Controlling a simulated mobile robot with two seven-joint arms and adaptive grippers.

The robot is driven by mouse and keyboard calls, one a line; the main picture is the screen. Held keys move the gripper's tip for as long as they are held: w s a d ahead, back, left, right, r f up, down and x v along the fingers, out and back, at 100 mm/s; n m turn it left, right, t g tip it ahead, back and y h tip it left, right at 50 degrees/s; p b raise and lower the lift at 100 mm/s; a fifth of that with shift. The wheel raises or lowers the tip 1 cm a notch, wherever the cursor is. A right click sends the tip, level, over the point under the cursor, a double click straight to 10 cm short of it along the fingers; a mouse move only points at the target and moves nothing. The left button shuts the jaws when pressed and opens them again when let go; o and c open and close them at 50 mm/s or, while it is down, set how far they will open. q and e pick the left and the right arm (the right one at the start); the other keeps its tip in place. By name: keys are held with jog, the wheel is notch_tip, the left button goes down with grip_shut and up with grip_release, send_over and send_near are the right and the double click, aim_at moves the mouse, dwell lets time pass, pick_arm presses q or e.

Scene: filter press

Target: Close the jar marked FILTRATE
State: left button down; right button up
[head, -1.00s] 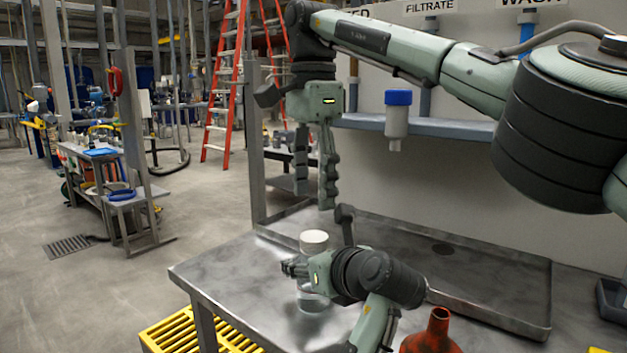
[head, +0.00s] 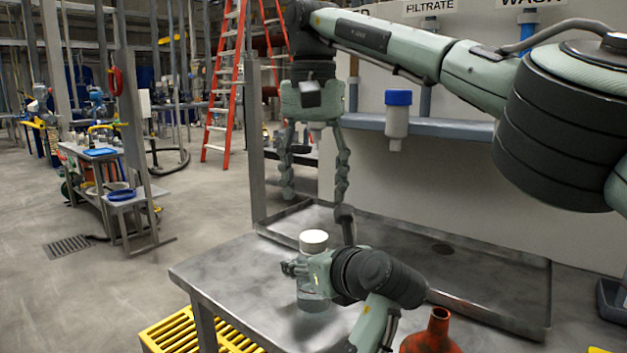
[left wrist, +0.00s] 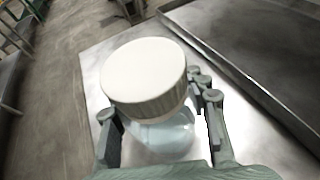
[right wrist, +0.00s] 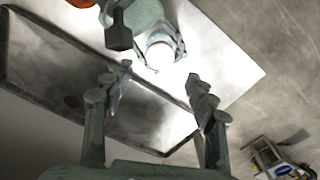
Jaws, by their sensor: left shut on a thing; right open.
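A clear jar (head: 312,302) with a white ribbed lid (head: 313,241) stands upright at the table's left part. My left gripper (head: 296,270) is shut around the jar's body below the lid. In the left wrist view the lid (left wrist: 143,75) sits on top of the jar (left wrist: 165,135), looking slightly tilted; I cannot tell how tight it is. No label shows on the jar. My right gripper (head: 314,195) is open and empty, pointing down above and behind the jar. In the right wrist view the jar's lid (right wrist: 159,56) lies beyond the open fingers (right wrist: 160,95).
The metal table (head: 225,270) has a raised-edge tray (head: 480,305) behind. A red-brown bottle (head: 432,333) stands at the front right. A blue-capped bottle (head: 397,118) hangs below the FILTRATE sign (head: 429,7) on the wall.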

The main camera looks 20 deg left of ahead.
aim_at(315, 236)
notch_tip(315, 236, down, 8)
jog(key=shift+r, duration=0.25)
jog(key=c, duration=1.2)
jog(key=m, duration=0.3)
jog(key=o, duration=1.3)
jog(key=shift+d, duration=0.1)
